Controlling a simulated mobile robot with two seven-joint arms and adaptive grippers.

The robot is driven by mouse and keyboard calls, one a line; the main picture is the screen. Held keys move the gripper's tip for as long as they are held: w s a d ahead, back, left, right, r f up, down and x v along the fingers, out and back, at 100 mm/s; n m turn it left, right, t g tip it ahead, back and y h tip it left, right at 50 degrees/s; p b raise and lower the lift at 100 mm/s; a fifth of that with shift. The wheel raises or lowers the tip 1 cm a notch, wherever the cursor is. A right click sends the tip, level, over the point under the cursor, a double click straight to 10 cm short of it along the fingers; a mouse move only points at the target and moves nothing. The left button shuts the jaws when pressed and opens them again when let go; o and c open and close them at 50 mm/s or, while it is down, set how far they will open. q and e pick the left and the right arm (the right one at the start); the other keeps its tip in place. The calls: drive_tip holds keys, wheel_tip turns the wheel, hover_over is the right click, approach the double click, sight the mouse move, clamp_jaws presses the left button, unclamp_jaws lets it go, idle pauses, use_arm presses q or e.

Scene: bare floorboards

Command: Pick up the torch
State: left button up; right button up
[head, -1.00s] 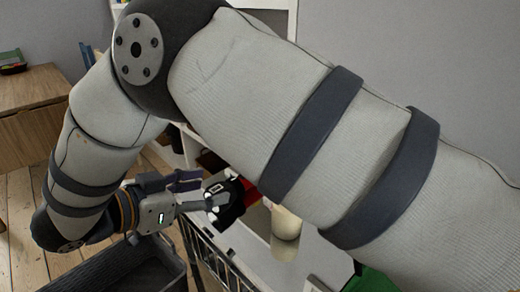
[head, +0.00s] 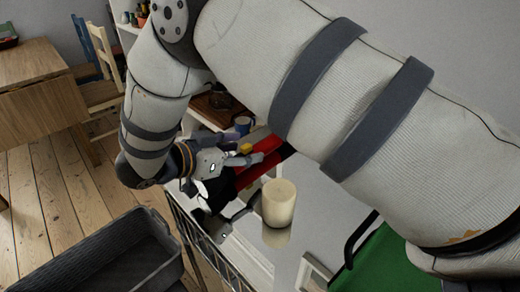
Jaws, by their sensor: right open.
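I cannot clearly make out a torch. A red and black item (head: 258,167) lies on the glossy white table top (head: 318,205), partly covered by my right gripper; I cannot tell whether it is the torch. My right gripper (head: 250,155) is open. It hangs low over the far left part of the table, in front of the red item, with its fingers pointing right. I cannot tell whether they touch anything. My large arm links hide much of the table's far and right side. My left gripper is not in view.
A cream candle (head: 279,202) stands upright right of the gripper. A small yellow block (head: 246,148) and a blue mug (head: 242,125) are behind it. A dark basket (head: 110,255) is at the lower left. A wooden table (head: 35,90) and chair (head: 102,92) stand farther left.

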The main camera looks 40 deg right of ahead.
drive_tip(key=shift+d+f, duration=0.15)
drive_tip(key=shift+d, duration=0.1)
clamp_jaws()
